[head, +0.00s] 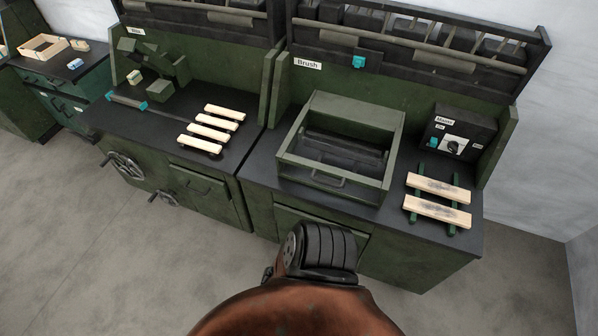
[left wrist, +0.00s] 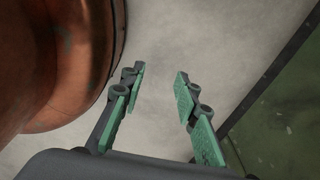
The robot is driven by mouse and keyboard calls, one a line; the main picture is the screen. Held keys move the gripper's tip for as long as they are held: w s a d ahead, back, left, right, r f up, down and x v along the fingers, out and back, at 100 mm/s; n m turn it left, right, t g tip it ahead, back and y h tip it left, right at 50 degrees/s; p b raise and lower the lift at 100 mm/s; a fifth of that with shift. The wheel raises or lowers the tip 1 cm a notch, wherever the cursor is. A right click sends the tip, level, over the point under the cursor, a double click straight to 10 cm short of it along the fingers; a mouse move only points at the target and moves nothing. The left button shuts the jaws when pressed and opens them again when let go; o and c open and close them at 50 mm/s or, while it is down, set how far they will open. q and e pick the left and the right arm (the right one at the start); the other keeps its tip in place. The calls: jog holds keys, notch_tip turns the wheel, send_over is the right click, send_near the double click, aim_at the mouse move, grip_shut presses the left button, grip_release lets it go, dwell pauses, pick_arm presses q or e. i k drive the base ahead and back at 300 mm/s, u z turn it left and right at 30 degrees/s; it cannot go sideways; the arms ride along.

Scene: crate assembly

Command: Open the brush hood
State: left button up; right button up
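The brush hood (head: 340,150) is a green box-like frame on the bench under the "Brush" label. It has a bar handle (head: 327,180) low on its front. It looks closed, and a dark roller-like shape shows inside through its top. My left gripper (left wrist: 161,97) shows only in the left wrist view. Its two green-padded fingers are apart with nothing between them, over the grey floor and away from the hood. My right gripper is in neither view.
Right of the hood are two wooden slats (head: 437,198) on green rails and a black control box (head: 458,135). The left bench holds several slats (head: 211,130) and a green machine (head: 155,68). A green cabinet side (left wrist: 280,110) is close right of my left gripper.

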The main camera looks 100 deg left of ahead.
aim_at(360, 153)
jog(key=u, duration=2.85)
